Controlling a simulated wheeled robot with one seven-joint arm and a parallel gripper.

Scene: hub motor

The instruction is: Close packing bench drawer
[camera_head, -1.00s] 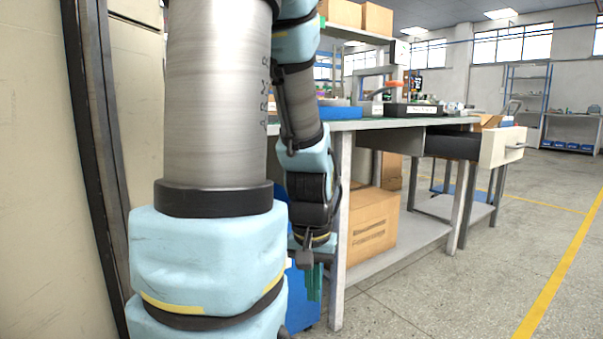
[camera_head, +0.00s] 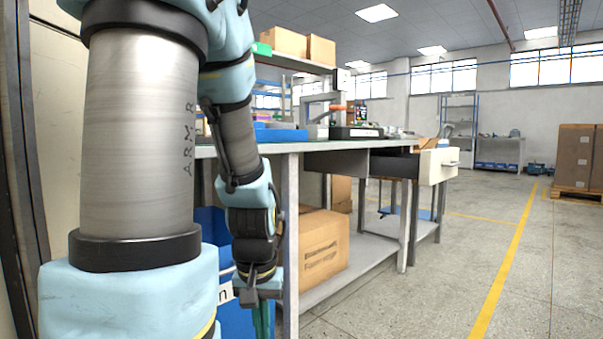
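The packing bench (camera_head: 288,148) stands ahead, with its drawer (camera_head: 438,167) under the right part of the top. The drawer is pulled out; its pale front with a handle stands clear of the bench and its dark side shows. My gripper (camera_head: 262,322) hangs low at the near left end of the bench, pointing down, well apart from the drawer. Its greenish fingers are partly cut off by the lower picture edge, so I cannot tell whether they are open.
A blue bin (camera_head: 233,315) is behind my gripper. A cardboard box (camera_head: 322,250) sits on the bench's lower shelf. A bench leg (camera_head: 291,245) stands close right of my gripper. Open floor (camera_head: 420,300) with a yellow line lies right of the bench. A cream wall is close left.

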